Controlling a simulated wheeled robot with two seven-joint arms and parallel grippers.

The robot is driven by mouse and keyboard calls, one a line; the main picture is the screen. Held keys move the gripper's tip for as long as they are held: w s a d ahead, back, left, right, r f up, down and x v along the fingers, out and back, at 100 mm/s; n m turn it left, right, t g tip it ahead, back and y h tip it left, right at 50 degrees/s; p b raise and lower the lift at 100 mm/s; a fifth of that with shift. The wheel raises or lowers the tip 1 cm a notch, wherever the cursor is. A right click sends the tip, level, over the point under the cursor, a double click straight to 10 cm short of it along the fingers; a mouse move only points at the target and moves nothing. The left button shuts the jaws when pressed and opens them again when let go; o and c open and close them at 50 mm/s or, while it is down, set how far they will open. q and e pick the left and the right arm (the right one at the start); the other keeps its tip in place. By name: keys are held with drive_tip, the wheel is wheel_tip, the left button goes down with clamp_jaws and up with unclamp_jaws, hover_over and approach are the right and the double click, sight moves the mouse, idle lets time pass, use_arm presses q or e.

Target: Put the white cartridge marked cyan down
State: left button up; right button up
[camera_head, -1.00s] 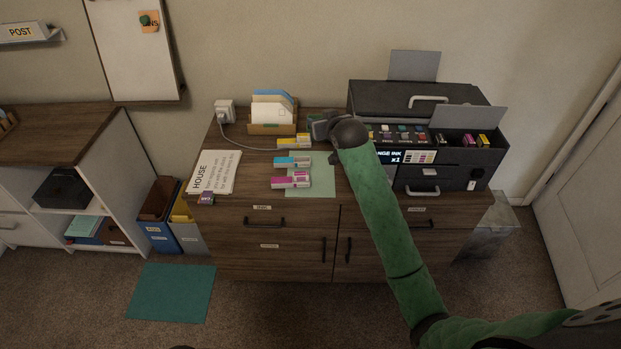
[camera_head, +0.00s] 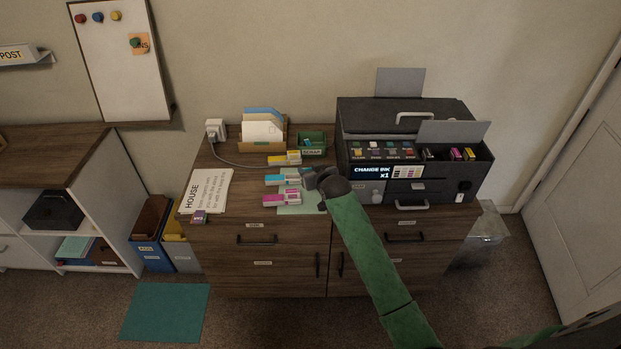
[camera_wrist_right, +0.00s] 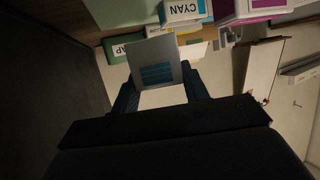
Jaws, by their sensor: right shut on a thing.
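The white cartridge (camera_wrist_right: 155,68) with cyan stripes is between the fingers of my right gripper (camera_wrist_right: 160,92) in the right wrist view. In the head view my right gripper (camera_head: 312,179) is over the cabinet top, at the right end of the cyan box (camera_head: 283,179) and by the pale green mat (camera_head: 300,210). The held cartridge is mostly hidden there by the gripper. The cyan box shows its CYAN label in the wrist view (camera_wrist_right: 184,10). I cannot tell whether the cartridge touches anything below. My left gripper is not in view.
A yellow box (camera_head: 284,160) and a magenta box (camera_head: 282,199) lie beside the cyan one. A green bin (camera_head: 312,151) stands behind, next to the envelope holder (camera_head: 262,147). The open printer (camera_head: 405,115) stands at right. A printed sheet (camera_head: 208,190) lies at left.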

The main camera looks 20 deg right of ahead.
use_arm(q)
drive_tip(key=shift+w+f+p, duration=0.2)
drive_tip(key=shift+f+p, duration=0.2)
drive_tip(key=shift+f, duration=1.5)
use_arm(e)
drive_tip(key=shift+f, duration=2.15)
drive_tip(key=shift+f, duration=0.1)
drive_tip(key=o, duration=0.7)
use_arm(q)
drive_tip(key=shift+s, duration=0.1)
